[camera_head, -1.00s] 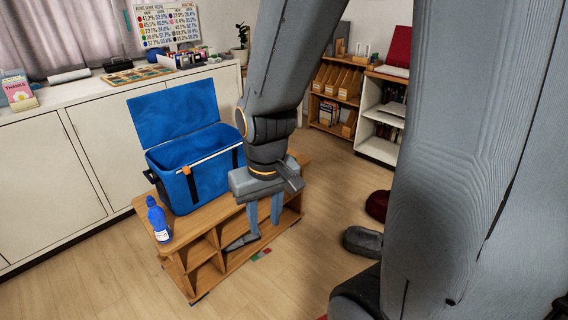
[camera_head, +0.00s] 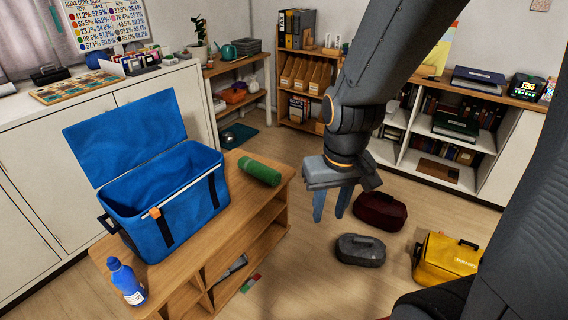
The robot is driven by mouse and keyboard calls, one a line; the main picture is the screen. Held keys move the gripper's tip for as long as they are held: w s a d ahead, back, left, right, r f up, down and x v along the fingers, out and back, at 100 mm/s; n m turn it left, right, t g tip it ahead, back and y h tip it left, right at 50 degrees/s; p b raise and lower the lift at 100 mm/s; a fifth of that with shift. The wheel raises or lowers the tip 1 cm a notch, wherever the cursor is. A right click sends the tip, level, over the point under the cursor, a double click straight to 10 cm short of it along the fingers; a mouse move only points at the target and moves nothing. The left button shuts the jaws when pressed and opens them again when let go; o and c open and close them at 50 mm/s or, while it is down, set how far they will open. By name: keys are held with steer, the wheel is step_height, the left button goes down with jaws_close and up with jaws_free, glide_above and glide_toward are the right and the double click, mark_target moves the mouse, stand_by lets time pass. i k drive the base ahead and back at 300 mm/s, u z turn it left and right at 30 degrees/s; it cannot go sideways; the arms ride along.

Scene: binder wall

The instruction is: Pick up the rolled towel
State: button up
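The rolled towel (camera_head: 260,171) looks like a green roll lying on the right part of the low wooden bench top, right of the blue cooler box. My gripper (camera_head: 331,219) points down to the right of the bench, apart from the green roll. Its two blue-grey fingers are spread with a gap between them and nothing shows in the gap.
The open blue cooler (camera_head: 180,209) and a blue bottle (camera_head: 126,283) stand on the bench (camera_head: 225,218). On the floor are a grey bag (camera_head: 361,250), a dark red bag (camera_head: 380,211) and a yellow bag (camera_head: 447,259). Shelves (camera_head: 437,150) line the back.

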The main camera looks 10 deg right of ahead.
mark_target(267, 175)
steer(key=z, duration=0.1)
steer(key=i, duration=1.15)
steer(key=u, duration=0.4)
